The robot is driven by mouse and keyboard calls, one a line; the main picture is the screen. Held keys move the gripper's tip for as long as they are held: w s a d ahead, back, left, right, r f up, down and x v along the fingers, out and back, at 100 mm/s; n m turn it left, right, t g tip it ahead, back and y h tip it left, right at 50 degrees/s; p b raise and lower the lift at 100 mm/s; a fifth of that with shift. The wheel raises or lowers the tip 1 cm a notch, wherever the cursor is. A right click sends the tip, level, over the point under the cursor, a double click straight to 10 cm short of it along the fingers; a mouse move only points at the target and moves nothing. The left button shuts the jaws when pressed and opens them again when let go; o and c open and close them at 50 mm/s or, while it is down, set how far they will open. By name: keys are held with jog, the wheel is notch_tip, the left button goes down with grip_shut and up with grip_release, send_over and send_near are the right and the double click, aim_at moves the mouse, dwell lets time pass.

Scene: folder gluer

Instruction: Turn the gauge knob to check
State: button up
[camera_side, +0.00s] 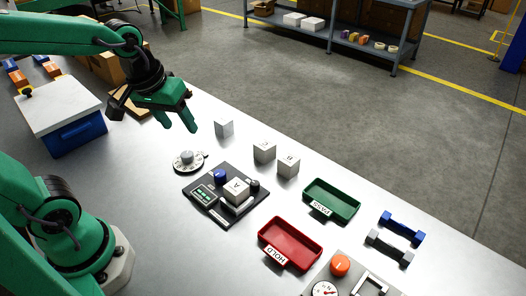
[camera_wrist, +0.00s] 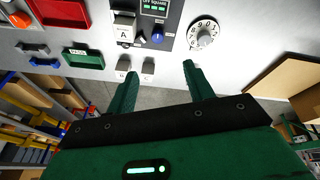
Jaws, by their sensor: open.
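The gauge (camera_side: 222,205) is a dark plate on the bench with a small lit display. A blue knob (camera_side: 220,176) stands at its back edge, and it shows upright in the wrist view (camera_wrist: 157,36). A white box marked A (camera_side: 237,190) sits on the gauge, beside a smaller dark knob (camera_side: 254,185). In the wrist view the display (camera_wrist: 154,8) reads OFF SQUARE. My gripper (camera_side: 177,123) is open and empty, above the bench behind the gauge. Its two green fingers (camera_wrist: 158,88) are apart from the knob and touch nothing.
A numbered white dial (camera_side: 187,161) sits left of the gauge. White boxes (camera_side: 264,152) stand behind it. A green PASS tray (camera_side: 331,201) and red HOLD tray (camera_side: 290,243) lie to the right. An orange button (camera_side: 340,265) and blue dumbbell-shaped piece (camera_side: 402,228) are farther right.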

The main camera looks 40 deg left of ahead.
aim_at(220, 173)
jog(key=shift+w+d+f+n+g, duration=0.15)
jog(key=shift+w+f+n+g, duration=0.5)
jog(key=shift+w+f+n, duration=1.15)
jog(key=shift+w+d+f+n+g, duration=0.1)
jog(key=shift+w+f+n+g, duration=0.75)
jog(key=shift+f, duration=1.5)
jog(key=shift+w+d+f+n+g, duration=0.15)
jog(key=shift+w+f+n+g, duration=0.25)
jog(key=shift+w+f+n, duration=1.4)
jog(key=shift+f+m, duration=0.25)
jog(key=shift+f, duration=0.15)
jog(key=shift+s+a+f, duration=0.1)
jog(key=shift+f, duration=3.7)
jog(key=c, duration=1)
